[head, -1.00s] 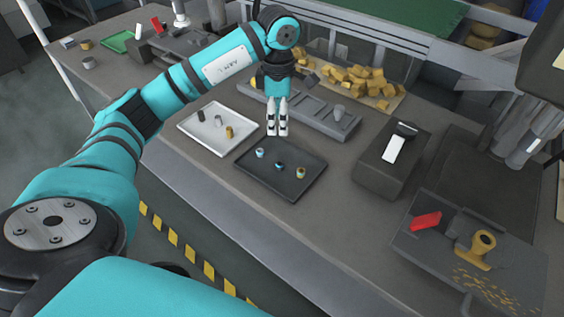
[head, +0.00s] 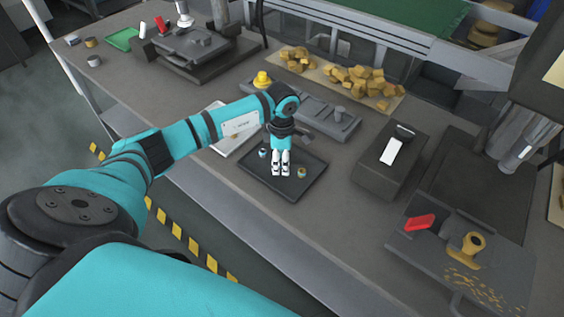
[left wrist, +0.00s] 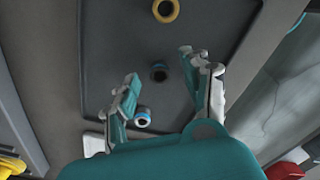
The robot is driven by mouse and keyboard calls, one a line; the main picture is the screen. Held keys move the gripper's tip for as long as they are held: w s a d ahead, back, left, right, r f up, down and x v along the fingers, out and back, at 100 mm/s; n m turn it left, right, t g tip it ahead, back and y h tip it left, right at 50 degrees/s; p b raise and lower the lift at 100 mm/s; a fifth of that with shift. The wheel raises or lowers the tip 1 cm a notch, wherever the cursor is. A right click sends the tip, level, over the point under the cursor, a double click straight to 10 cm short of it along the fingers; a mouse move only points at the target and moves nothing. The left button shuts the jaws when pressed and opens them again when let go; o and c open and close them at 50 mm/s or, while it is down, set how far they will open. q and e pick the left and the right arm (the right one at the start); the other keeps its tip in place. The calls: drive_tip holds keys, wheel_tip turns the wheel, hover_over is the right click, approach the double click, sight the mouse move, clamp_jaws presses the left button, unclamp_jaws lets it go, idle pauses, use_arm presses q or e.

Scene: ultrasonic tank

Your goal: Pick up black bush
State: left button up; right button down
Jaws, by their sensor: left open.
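My right gripper is not in view.
On the same tray are a pale bush with a blue ring (head: 263,153), close to the left gripper, and a gold bush (head: 301,173). A white tray (head: 232,150) lies to the left, partly behind my arm. A dark box (head: 388,170) stands to the right.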

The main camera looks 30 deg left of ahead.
use_arm(q)
drive_tip(key=shift+f, duration=0.25)
clamp_jaws()
drive_tip(key=shift+r, duration=0.15)
